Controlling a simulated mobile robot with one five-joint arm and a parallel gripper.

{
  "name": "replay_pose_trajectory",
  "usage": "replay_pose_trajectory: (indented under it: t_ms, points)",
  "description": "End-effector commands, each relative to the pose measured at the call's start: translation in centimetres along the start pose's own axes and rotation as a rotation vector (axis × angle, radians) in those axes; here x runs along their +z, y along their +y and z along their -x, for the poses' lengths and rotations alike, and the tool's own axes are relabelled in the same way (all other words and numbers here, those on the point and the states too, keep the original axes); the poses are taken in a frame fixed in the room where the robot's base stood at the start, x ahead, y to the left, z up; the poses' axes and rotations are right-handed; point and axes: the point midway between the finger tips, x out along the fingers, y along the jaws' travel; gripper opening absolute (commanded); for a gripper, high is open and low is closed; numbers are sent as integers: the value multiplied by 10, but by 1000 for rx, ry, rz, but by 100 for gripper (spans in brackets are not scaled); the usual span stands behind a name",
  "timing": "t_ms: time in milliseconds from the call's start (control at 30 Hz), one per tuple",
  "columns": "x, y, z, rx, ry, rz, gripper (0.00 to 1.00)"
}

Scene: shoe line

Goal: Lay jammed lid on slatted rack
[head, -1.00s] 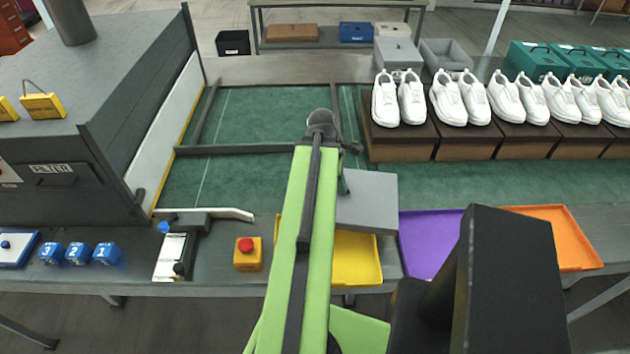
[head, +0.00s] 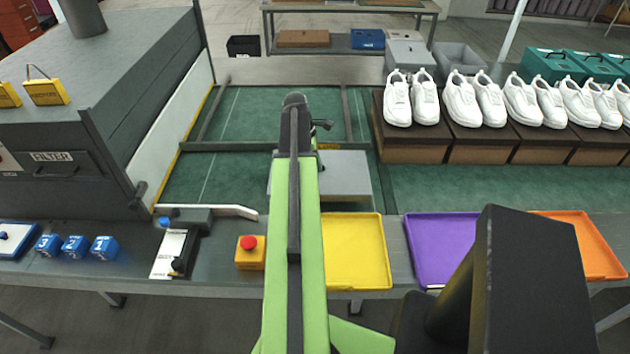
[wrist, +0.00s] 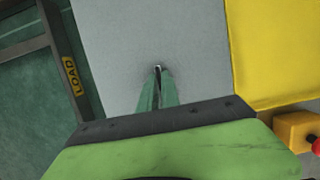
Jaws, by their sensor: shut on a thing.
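The lid is a flat grey panel (head: 345,175). In the head view it shows to the right of my arm, over the green belt and beyond the yellow tray. It also fills the middle of the wrist view (wrist: 170,35). My gripper (wrist: 158,72) is shut on the lid, its green fingers meeting near the panel's middle. I cannot tell how high the lid is above the belt. I cannot make out a slatted rack for certain.
Yellow (head: 357,255), purple (head: 432,245) and orange (head: 590,240) trays line the front bench. A red stop button (head: 249,243) is left of the arm. Dark bars with a LOAD label (wrist: 71,76) cross the belt. White shoes (head: 462,100) stand on brown boxes at right.

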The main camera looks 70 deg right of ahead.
Motion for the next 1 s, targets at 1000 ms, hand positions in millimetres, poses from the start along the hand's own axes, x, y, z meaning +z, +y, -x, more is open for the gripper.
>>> replay_pose_trajectory:
  t_ms: [1000]
  points:
    - [-23,5,-45,-1,0,-3,17]
